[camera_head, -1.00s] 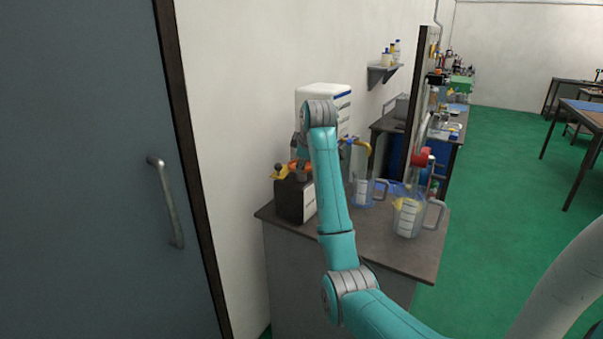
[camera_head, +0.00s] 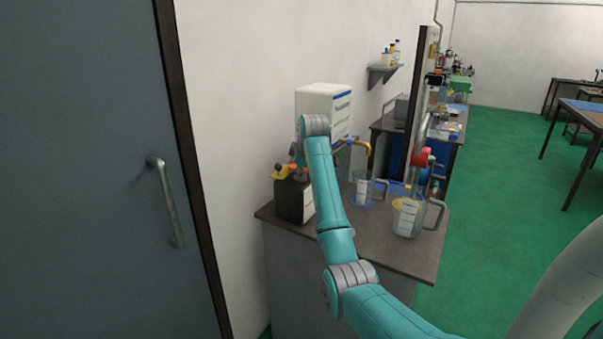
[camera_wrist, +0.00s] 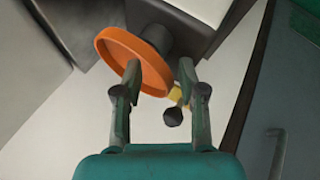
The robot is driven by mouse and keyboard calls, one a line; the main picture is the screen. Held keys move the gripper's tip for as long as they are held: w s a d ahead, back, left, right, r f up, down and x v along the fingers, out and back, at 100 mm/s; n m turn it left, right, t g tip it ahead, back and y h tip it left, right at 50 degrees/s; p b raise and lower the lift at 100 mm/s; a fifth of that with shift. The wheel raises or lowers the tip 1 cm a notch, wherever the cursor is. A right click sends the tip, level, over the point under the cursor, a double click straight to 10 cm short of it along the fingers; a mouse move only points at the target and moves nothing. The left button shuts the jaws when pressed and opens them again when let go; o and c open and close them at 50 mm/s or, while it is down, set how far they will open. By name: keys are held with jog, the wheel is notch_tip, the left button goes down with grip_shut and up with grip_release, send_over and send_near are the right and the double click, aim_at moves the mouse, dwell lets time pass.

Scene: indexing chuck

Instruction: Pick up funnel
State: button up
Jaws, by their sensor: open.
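The orange funnel (camera_wrist: 120,58) is a round, wide-rimmed piece seen from its open side in the wrist view, with a dark cylinder behind it. In the head view only a small orange patch (camera_head: 295,168) shows on top of a dark box, beside my arm. My gripper (camera_wrist: 159,70) is open. Its left finger overlaps the funnel's opening and its right finger is just past the rim, so the rim's right edge lies between them in the picture. I cannot tell whether either finger touches it. In the head view my arm largely hides the gripper.
The dark box (camera_head: 291,200) stands on a counter (camera_head: 385,250) against the wall. A yellow part (camera_wrist: 176,94) with a black knob is close to the right finger. A white machine (camera_head: 318,97) is behind; jugs (camera_head: 408,218) stand to the right. A grey door (camera_head: 90,170) is at left.

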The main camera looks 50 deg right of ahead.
jog(key=shift+w+d+f, duration=0.3)
jog(key=shift+w+f, duration=0.05)
jog(key=shift+f, duration=0.2)
grip_shut()
